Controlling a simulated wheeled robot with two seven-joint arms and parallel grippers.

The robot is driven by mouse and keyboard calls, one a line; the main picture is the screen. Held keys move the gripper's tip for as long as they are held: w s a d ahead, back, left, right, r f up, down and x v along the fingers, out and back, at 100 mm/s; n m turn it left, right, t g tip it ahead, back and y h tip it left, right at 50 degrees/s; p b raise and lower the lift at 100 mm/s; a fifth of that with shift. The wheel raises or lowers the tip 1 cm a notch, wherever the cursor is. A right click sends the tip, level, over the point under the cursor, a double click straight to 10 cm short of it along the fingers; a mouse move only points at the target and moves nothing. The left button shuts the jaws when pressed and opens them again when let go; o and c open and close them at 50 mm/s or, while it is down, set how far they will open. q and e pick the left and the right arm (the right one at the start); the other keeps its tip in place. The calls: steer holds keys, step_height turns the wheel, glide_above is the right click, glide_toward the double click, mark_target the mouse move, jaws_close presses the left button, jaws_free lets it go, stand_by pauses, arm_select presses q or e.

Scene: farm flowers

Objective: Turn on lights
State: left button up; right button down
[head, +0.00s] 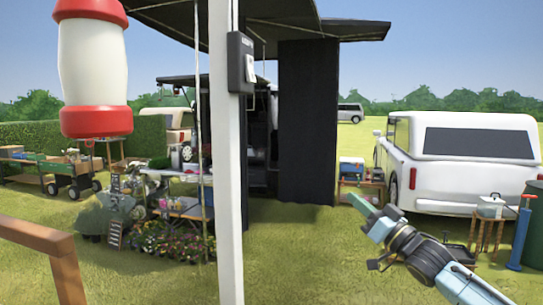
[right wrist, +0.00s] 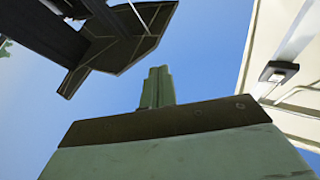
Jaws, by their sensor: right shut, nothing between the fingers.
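A black box with a pale switch-like plate (head: 249,68) is mounted on a white post (head: 227,150) in the middle of the head view. My right gripper (head: 360,205) is to the right of the post and well below the box, apart from both, with its greenish fingers pointing up and left. In the right wrist view the fingers (right wrist: 157,88) are shut together with nothing between them, against sky. A small dark box with a light face (right wrist: 279,72) shows on a pale beam at the right of that view. My left gripper is not in view.
A red-and-white cylinder (head: 92,65) hangs at the upper left. A dark canopy (head: 355,30) is overhead. A flower stall (head: 180,200) stands left of the post, and a wooden rail (head: 40,238) is near left. A white vehicle (head: 460,165) is behind my right arm. Grass is open between.

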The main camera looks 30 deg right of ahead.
mark_target(253, 72)
steer(key=s+a+r+n+g+y, duration=0.1)
steer(key=s+a+r+n+y, duration=0.3)
steer(key=a+r+y, duration=0.3)
steer(key=s+a+r+n+g+y, duration=0.2)
steer(key=s+a+r+n+y, duration=0.2)
steer(key=r, duration=0.8)
steer(key=a+n+y, duration=0.2)
steer(key=a+y, duration=0.2)
steer(key=a, duration=0.1)
steer(key=shift+s+a+r, duration=0.15)
steer(key=shift+a+r, duration=0.05)
steer(key=shift+r, duration=0.15)
steer(key=shift+p, duration=0.3)
steer(key=p+x, duration=0.2)
steer(key=x, duration=0.2)
steer(key=f+p+x, duration=0.1)
steer(key=p+x, duration=0.2)
steer(key=x, duration=0.1)
steer(key=w+p+x, duration=0.1)
steer(key=p+x, duration=0.2)
steer(key=x, duration=0.1)
steer(key=shift+w+a+f, duration=0.1)
steer(key=shift+a+f, duration=0.2)
steer(key=shift+a, duration=0.15)
steer(key=shift+w+a+f+p, duration=0.15)
steer(key=shift+w+a+p, duration=0.15)
steer(key=shift+w+a, duration=0.05)
steer(key=shift+f, duration=0.1)
